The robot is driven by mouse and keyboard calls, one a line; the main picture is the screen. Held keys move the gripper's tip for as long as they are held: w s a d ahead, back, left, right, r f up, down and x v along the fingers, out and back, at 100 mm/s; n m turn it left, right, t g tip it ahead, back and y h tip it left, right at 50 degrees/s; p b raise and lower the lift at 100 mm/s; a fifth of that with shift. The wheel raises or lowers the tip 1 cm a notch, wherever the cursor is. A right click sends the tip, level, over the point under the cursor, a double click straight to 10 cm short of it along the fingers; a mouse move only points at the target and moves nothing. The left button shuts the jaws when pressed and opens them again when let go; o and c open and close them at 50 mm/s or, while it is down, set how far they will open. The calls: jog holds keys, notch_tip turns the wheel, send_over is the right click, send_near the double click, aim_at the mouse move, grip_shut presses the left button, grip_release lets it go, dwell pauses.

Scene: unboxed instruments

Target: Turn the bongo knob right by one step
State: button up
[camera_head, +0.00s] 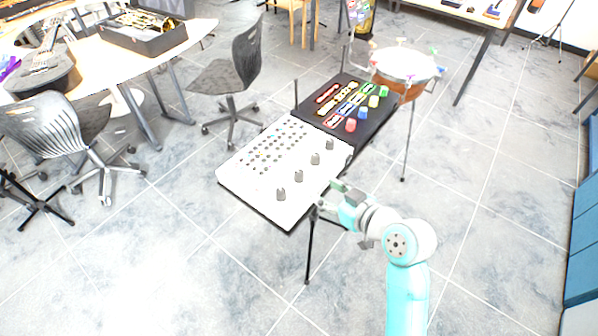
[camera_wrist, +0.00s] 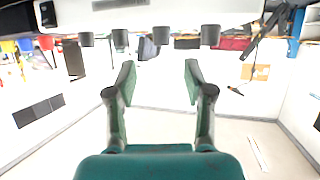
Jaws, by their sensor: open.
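A white panel box (camera_head: 262,165) with rows of small coloured dots stands on a stand in the head view. Several dark grey knobs line its right side, one nearest the front (camera_head: 281,194), others behind it (camera_head: 298,176), (camera_head: 315,158), (camera_head: 329,144). No label is legible, so I cannot tell which is the bongo knob. My gripper (camera_head: 332,192) is just off the box's right front edge, apart from the knobs. In the wrist view my gripper (camera_wrist: 160,78) is open and empty, with a row of knobs (camera_wrist: 161,36) beyond its fingertips.
A black board (camera_head: 345,100) with coloured buttons adjoins the box behind. A drum (camera_head: 405,65) stands beyond it. Swivel chairs (camera_head: 235,75) and a table with an instrument case (camera_head: 140,35) are at the left. The floor on the right is open.

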aim_at(300, 173)
jog(key=shift+n+y, duration=0.3)
jog(key=x, duration=1.1)
jog(key=shift+w+a+r, duration=0.15)
jog(key=shift+r, duration=0.25)
grip_shut()
